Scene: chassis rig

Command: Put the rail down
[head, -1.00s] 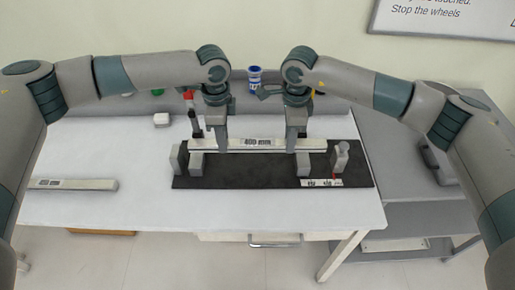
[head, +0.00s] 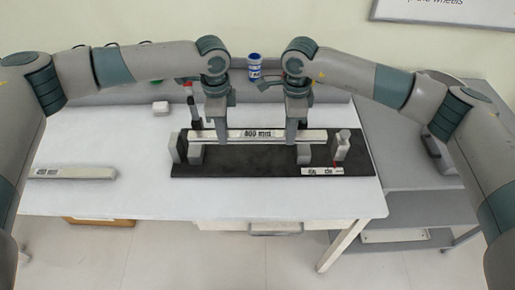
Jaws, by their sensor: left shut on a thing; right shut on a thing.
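The pale rail marked with a length in mm (head: 262,134) lies level, left to right, over a black base plate (head: 250,168). My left gripper (head: 216,136) is shut on the rail left of its label. My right gripper (head: 297,135) is shut on it right of the label. Two grey support blocks stand under the rail near its ends, the left block (head: 196,154) and the right block (head: 303,154). I cannot tell whether the rail touches them. Grey upright end pieces stand beside the rail's ends, left (head: 175,148) and right (head: 341,148).
A second, shorter-looking rail (head: 73,173) lies on the white table (head: 110,198) at the left. A small white block (head: 160,107) and a blue cup (head: 254,65) are further back. A small label strip (head: 322,171) lies at the plate's front right. A grey cart (head: 410,185) stands right.

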